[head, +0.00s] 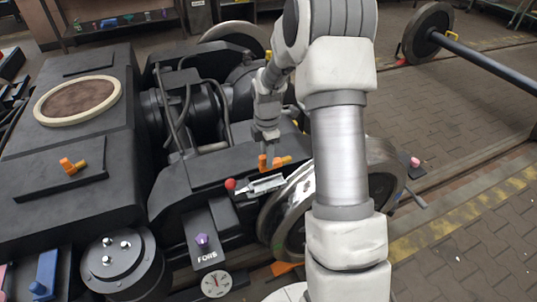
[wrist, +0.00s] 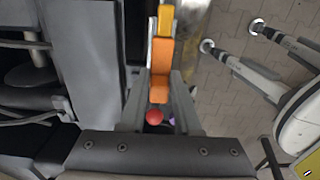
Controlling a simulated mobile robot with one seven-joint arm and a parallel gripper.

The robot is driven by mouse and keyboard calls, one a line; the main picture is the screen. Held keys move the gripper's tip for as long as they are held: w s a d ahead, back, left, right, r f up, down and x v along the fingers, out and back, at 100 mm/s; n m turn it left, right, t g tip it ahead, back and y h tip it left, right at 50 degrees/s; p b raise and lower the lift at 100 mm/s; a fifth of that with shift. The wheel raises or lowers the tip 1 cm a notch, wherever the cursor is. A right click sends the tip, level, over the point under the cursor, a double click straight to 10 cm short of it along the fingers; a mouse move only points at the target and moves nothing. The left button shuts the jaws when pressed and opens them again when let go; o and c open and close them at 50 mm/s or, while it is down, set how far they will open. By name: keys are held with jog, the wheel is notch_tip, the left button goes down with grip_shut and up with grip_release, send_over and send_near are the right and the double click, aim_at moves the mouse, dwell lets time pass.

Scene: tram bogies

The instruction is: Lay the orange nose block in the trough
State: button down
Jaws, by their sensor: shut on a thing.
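The orange nose block (head: 265,162), with a yellower end, is between the fingertips of my gripper (head: 267,146) in the head view. It also shows in the wrist view (wrist: 160,56), where my gripper (wrist: 160,92) is shut on its near end. A small silver trough (head: 264,185) lies just below the block on the dark bogie frame, beside the wheel. I cannot tell whether block and trough touch. A red ball (head: 231,184) sits at the trough's left end, and it shows between my fingers in the wrist view (wrist: 154,117).
A similar orange piece (head: 72,166) lies on a dark plate at the left. A purple knob (head: 202,240) stands in front of the trough, with a round gauge (head: 215,284) below. The large wheel (head: 290,212) is close at the right.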

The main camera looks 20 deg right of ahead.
aim_at(267, 170)
jog(key=shift+r+p, duration=0.1)
jog(key=shift+p, duration=0.2)
jog(key=shift+f+b, duration=1.7)
jog(key=shift+f, duration=1.3)
jog(key=shift+p, duration=0.55)
jog(key=shift+f+b, duration=0.75)
jog(key=shift+f, duration=0.5)
jog(key=c, duration=0.5)
grip_release()
jog(key=shift+c, duration=0.2)
notch_tip(267, 170, up, 18)
jog(key=p, duration=0.5)
jog(key=shift+f, duration=0.25)
